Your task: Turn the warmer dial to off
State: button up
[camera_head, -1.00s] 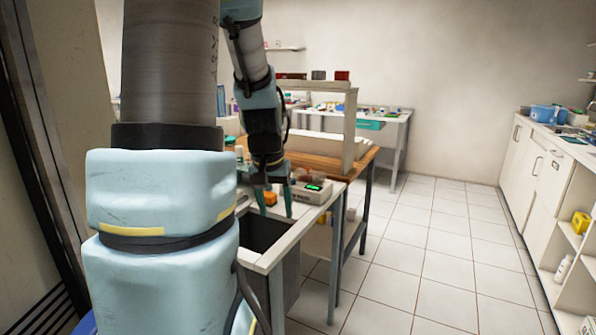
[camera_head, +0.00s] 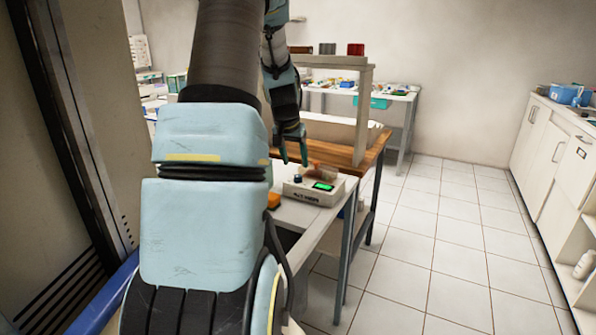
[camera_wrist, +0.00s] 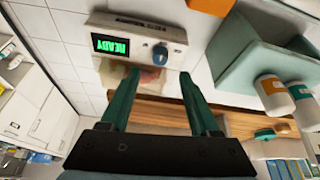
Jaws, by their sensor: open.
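The warmer is a small white box (camera_head: 313,195) on the bench in the head view, with a lit green display (camera_head: 323,187). In the wrist view the warmer (camera_wrist: 178,36) is at the top, and its display (camera_wrist: 111,46) reads READY, mirrored or turned over. Its blue dial (camera_wrist: 160,54) is beside the display. My gripper (camera_wrist: 156,80) is open and empty, its two teal fingers pointing at the warmer with the dial in line with the gap between them. In the head view my gripper (camera_head: 294,160) is just above the warmer; contact cannot be told.
An orange item (camera_head: 273,201) lies left of the warmer. A wooden bench (camera_head: 360,155) is behind. Tiled floor (camera_head: 430,240) is clear at right.

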aim_at(298, 176)
jog(key=p+x, duration=0.1)
jog(key=x, duration=0.5)
grip_shut()
dwell(0.5)
